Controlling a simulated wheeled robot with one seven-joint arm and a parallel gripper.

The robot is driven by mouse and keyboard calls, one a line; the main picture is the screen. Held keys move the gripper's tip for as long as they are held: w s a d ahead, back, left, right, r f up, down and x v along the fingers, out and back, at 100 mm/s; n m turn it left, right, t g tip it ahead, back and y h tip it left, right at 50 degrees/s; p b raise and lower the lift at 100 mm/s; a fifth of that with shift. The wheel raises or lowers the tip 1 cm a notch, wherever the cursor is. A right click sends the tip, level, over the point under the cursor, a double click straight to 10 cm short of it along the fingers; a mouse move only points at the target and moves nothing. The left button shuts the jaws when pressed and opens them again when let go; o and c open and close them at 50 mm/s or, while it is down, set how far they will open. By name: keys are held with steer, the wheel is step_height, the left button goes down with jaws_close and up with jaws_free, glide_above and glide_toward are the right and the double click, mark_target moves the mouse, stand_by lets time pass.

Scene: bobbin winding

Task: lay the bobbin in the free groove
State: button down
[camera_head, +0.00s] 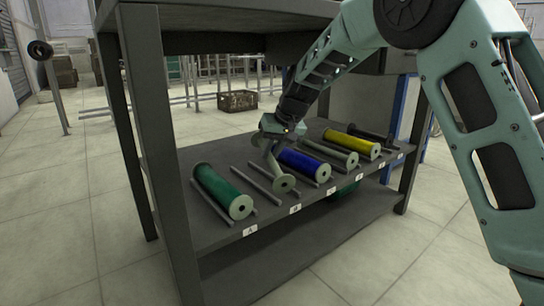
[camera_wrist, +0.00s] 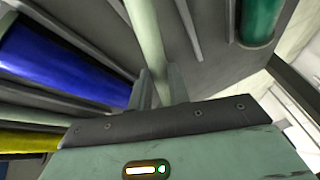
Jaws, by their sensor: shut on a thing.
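The bobbin, a bare pale green-grey spool (camera_head: 283,184), is in my gripper (camera_head: 271,148) over the shelf, between the green and blue bobbins. In the wrist view its core (camera_wrist: 147,35) runs between the two fingers (camera_wrist: 160,88), which are shut on it. Its near flange is by label B (camera_head: 295,209). Rails show on both sides of it in the wrist view. I cannot tell whether it touches the rails. The green bobbin (camera_head: 223,191) lies by label A (camera_head: 250,231), and the blue bobbin (camera_head: 305,165) by label C.
A pale bobbin (camera_head: 338,154), a yellow bobbin (camera_head: 354,144) and a dark rod-like piece (camera_head: 374,136) lie farther right on the shelf (camera_head: 215,235). The tabletop (camera_head: 225,15) overhangs them, and a table leg (camera_head: 160,150) stands at left. Floor is clear in front.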

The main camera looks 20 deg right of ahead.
steer(key=shift+f, duration=0.55)
steer(key=c, duration=1.3)
jaws_free()
steer(key=shift+r, duration=0.1)
